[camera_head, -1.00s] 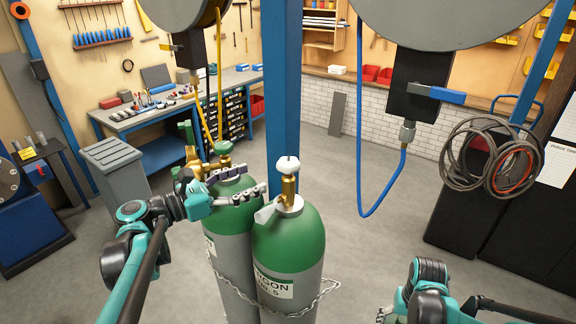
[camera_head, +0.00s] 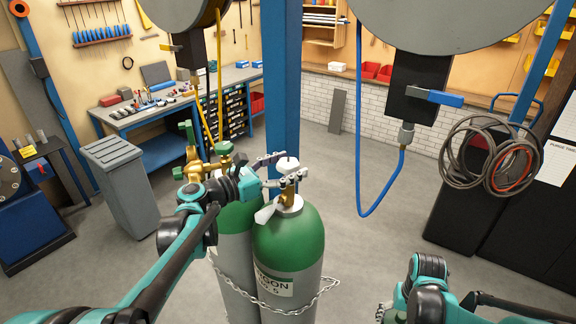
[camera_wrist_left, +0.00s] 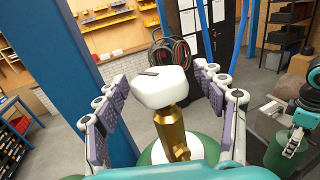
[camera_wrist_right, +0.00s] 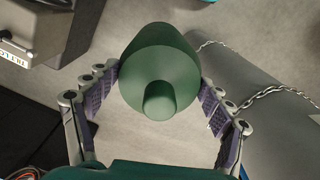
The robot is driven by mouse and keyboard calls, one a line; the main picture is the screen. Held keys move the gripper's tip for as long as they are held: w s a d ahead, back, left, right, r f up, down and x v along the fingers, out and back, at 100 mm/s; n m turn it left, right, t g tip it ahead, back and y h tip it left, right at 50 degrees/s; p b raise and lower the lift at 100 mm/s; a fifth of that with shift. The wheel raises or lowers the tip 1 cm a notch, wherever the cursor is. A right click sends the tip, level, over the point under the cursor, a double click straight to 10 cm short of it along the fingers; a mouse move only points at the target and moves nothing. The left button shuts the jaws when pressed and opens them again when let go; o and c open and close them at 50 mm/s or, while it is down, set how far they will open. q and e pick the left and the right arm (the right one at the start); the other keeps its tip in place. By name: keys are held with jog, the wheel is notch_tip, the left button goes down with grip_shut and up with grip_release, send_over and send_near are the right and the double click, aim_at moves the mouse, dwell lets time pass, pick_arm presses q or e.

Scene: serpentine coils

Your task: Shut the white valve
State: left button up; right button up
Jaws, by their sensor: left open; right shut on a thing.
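The white valve (camera_head: 286,163) is a blocky white knob on a brass stem (camera_head: 288,190) atop the front green-and-grey gas cylinder (camera_head: 291,240). My left gripper (camera_head: 281,170) is open around it, fingers on either side. In the left wrist view the white valve (camera_wrist_left: 163,88) sits between the fingers, with gaps on both sides. My right gripper (camera_wrist_right: 158,92) is shut on a green rounded piece (camera_wrist_right: 158,60) with a short stub. In the head view that gripper is low at the right, mostly cut off.
A second green cylinder (camera_head: 230,220) stands close behind, left of the front one. A chain (camera_head: 310,301) wraps both. A blue post (camera_head: 281,80) rises behind them. A blue hose (camera_head: 362,150) hangs to the right, with open floor around it.

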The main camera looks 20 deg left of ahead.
pick_arm(q)
jog(key=c, duration=1.2)
pick_arm(e)
jog(key=shift+f, duration=0.15)
pick_arm(q)
jog(key=m+g+h+b, duration=0.1)
jog(key=m+g+h, duration=0.1)
jog(key=g+h, duration=0.1)
jog(key=shift+f+m+b, duration=0.1)
jog(key=shift+m+b, duration=0.2)
jog(key=shift+m, duration=0.1)
pick_arm(e)
jog(key=shift+f, duration=0.65)
pick_arm(q)
jog(key=shift+m+g+h+b, duration=0.25)
jog(key=shift+m+g+h, duration=0.55)
jog(key=shift+g, duration=0.6)
jog(key=shift+m+g+h+b, duration=0.25)
jog(key=shift+m+g+h, duration=0.25)
jog(key=shift+m+g, duration=0.75)
pick_arm(e)
jog(key=shift+f, duration=0.5)
pick_arm(q)
jog(key=shift+g, duration=0.45)
jog(key=o, duration=1.2)
